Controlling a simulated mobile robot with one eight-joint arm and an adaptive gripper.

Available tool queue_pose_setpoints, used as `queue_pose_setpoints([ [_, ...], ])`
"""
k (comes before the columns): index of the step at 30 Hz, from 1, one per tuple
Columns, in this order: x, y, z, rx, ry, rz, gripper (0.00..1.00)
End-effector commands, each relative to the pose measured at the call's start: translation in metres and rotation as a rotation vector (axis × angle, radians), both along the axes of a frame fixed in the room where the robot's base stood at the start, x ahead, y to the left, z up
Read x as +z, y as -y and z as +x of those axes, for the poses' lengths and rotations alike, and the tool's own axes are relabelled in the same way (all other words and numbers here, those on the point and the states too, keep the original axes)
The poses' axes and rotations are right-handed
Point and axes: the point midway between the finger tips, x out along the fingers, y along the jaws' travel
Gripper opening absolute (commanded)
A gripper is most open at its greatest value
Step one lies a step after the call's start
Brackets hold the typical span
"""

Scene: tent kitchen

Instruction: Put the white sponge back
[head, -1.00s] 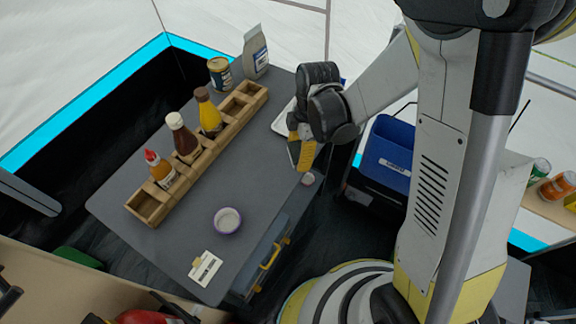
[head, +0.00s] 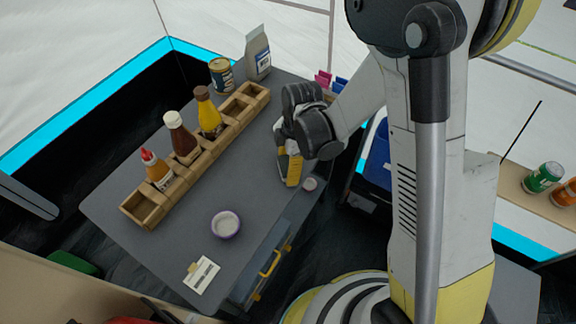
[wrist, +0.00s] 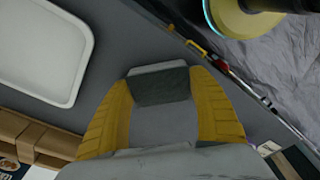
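My gripper (head: 287,170) is low over the right side of the grey table (head: 253,150), fingers pointing down. In the wrist view, its two yellow fingers (wrist: 160,88) close on both ends of a block with a pale edge and a dark grey face. This block appears to be the white sponge (wrist: 158,69). In the head view my gripper mostly hides it. I cannot tell whether the sponge touches the table. A white tray (wrist: 82,62) lies at upper left in the wrist view.
A wooden rack (head: 150,207) holds several sauce bottles along the table's left. A purple-rimmed bowl (head: 226,224) and a white card (head: 201,274) are near the front. The table's middle is clear.

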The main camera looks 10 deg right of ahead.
Motion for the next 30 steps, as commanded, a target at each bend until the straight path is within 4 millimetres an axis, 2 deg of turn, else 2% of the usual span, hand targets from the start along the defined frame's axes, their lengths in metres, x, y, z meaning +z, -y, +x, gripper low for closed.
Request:
queue_pose_setpoints([
  [1,0.000,0.000,0.000,0.000,0.000,0.000,0.83],
  [2,0.000,0.000,0.000,0.000,0.000,0.000,0.88],
  [11,0.001,0.000,0.000,0.000,0.000,0.000,0.88],
  [14,0.008,0.000,0.000,0.000,0.000,0.000,0.88],
  [17,0.025,0.002,0.000,-0.001,0.000,0.000,0.88],
  [24,0.082,0.009,0.001,-0.001,0.000,0.000,0.88],
  [30,0.114,0.013,0.001,0.000,0.000,0.000,0.88],
])
